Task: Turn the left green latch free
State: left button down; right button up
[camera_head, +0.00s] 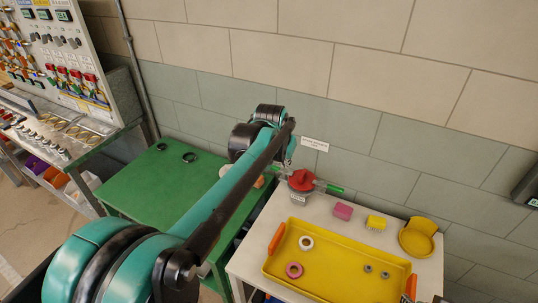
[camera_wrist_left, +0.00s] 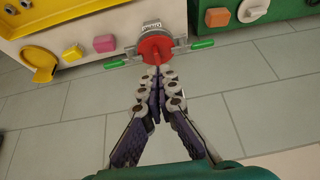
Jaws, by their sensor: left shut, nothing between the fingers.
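A red round valve part (camera_head: 301,180) sits on a grey fitting at the back left of the pale table. It also shows in the left wrist view (camera_wrist_left: 155,47). The wrist view is turned round, so the left green latch (camera_wrist_left: 202,44) is right of the red part there. In the head view my arm largely hides that latch. The other green latch (camera_head: 335,189) sticks out on the right, also in the wrist view (camera_wrist_left: 114,65). My left gripper (camera_wrist_left: 158,74) is shut and empty, its tips close to the red part. I cannot tell whether they touch. My right gripper is not in view.
A pink block (camera_head: 343,211), yellow block (camera_head: 376,222) and yellow dish (camera_head: 418,238) stand right of the valve. A yellow tray (camera_head: 330,285) with rings lies in front. A green bench (camera_head: 130,185) stands left; a tiled wall (camera_head: 350,110) is close behind.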

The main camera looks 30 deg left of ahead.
pick_arm(q)
jog(key=p, duration=0.3)
send_over(279, 171)
jog(key=s+d, duration=0.2)
jog(key=s, duration=0.3)
jog(key=f, duration=0.1)
jog(key=w+a+f+g+p, duration=0.1)
jog(key=w+a+f+p, duration=0.2)
jog(key=w+a+f, duration=0.5)
jog(key=shift+w+f+g, duration=0.2)
jog(key=shift+f+g, duration=0.1)
jog(key=shift+f, duration=0.25)
jog(key=b+x, duration=0.2)
jog(key=x, duration=0.8)
jog(key=shift+s+d, duration=0.1)
jog(key=shift+s, duration=1.9)
jog(key=shift+r, duration=0.1)
